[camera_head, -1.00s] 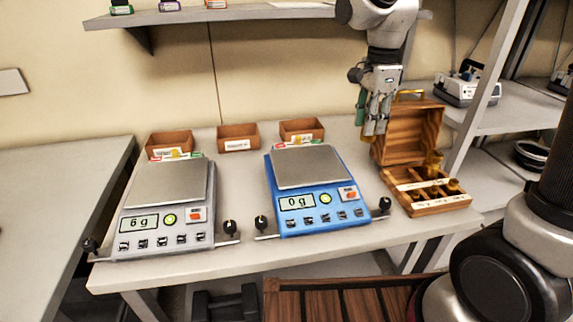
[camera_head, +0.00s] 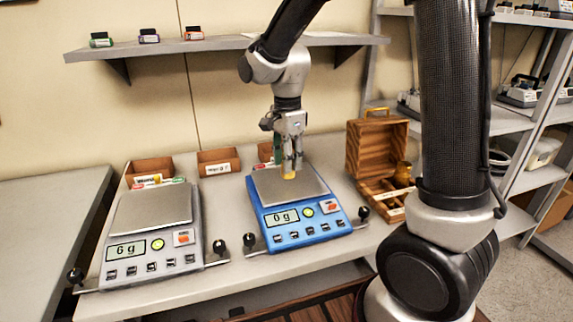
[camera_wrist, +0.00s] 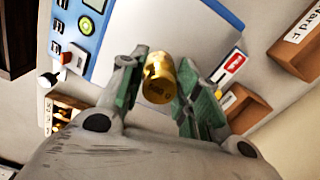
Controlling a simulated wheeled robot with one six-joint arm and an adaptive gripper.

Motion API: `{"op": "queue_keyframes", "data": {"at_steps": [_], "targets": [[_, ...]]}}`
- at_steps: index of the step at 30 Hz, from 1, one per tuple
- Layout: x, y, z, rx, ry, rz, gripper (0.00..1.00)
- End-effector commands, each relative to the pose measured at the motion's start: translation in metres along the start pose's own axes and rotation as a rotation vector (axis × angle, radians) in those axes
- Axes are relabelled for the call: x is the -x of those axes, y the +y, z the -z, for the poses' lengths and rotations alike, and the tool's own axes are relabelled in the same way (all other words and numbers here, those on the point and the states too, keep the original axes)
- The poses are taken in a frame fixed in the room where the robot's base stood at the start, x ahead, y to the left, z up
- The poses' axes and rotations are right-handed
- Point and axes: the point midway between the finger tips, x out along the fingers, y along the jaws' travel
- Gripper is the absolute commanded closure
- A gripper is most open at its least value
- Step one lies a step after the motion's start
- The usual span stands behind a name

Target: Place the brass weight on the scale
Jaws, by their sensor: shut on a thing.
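My gripper (camera_head: 291,168) is shut on the brass weight (camera_head: 289,175), low over the metal plate (camera_head: 313,184) of the blue scale (camera_head: 323,228). In the wrist view, the brass weight (camera_wrist: 158,76) is between the green-padded fingers, with the plate (camera_wrist: 165,25) beyond it. I cannot tell whether the weight touches the plate. The blue scale's display appears to read 0 g. A second, grey scale (camera_head: 151,250) stands to the left with an empty plate (camera_head: 152,207); its display appears to read 6 g.
An open wooden case (camera_head: 362,155) with a brass weight (camera_head: 402,174) stands to the right, partly hidden by my arm. Small wooden bins (camera_head: 218,161) line the back of the table. A wall shelf (camera_head: 160,48) hangs above. Black knobs flank both scales.

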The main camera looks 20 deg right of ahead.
Motion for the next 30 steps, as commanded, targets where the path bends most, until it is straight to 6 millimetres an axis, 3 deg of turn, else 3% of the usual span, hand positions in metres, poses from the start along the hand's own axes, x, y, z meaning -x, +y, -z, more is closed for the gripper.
{"op": "queue_keyframes", "data": {"at_steps": [4,15,16,18,19,30], "targets": [[-0.015,0.000,0.000,0.000,0.000,0.001,1.00],[-0.019,0.000,0.000,0.000,0.000,0.001,1.00],[-0.019,0.000,0.000,0.000,0.000,0.000,0.62],[-0.018,0.000,0.000,0.000,0.000,0.001,0.49],[-0.018,0.000,0.000,0.000,0.000,0.001,0.46],[-0.014,-0.001,0.000,0.000,0.000,0.003,0.46]]}}
